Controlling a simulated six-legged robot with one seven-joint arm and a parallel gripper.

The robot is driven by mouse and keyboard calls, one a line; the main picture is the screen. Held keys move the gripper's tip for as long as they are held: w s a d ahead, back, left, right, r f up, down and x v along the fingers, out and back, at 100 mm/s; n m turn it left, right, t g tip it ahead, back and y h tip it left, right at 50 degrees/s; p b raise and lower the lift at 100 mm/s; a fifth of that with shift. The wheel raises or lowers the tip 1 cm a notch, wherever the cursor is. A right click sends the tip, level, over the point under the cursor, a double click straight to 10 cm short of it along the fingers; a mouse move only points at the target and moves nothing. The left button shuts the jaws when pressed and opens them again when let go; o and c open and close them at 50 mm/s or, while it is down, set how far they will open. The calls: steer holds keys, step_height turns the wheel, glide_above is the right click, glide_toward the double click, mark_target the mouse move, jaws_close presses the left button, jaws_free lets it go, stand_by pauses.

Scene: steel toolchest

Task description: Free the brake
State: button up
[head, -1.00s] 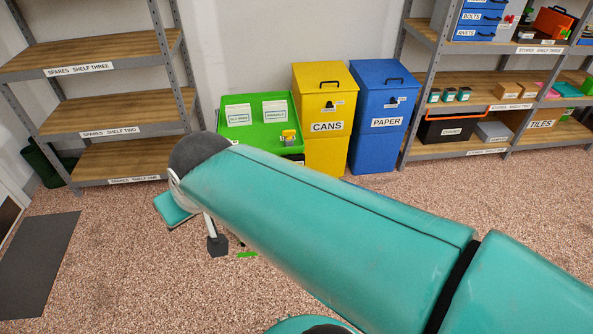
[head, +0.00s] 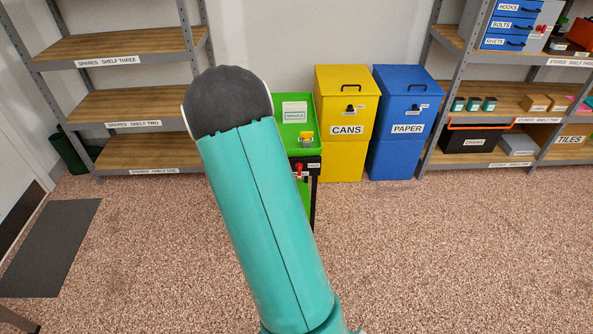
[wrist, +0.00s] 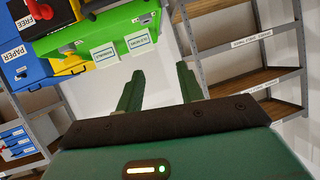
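A green trolley (head: 309,102) stands in the head view, partly hidden behind my arm. A red knob on a dark lever (head: 298,170) sits on its front edge, beside a small label. In the wrist view, which is turned, the red knob (wrist: 41,10) lies at the top left next to a plate reading FREE (wrist: 16,24). The trolley's green top (wrist: 112,22) also shows there. My gripper (wrist: 160,69) is open with nothing between its fingers, some way off the lever. The head view hides it behind my arm.
Yellow CANS bin (head: 343,104) and blue PAPER bin (head: 402,104) stand right of the trolley. Spares shelves (head: 115,94) are at left, other shelves (head: 522,94) at right. A dark mat (head: 52,240) lies at left. The floor at right is clear.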

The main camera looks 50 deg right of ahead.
steer(key=s+d+f+m+h, duration=0.1)
steer(key=s+d+f+h, duration=0.4)
steer(key=d+f, duration=0.65)
steer(key=t, duration=0.1)
glide_toward(300, 172)
steer(key=shift+h, duration=0.4)
steer(key=x, duration=1)
steer(key=shift+w+d+f, duration=0.2)
steer(key=shift+w+f, duration=0.1)
steer(key=shift+w, duration=0.1)
jaws_close()
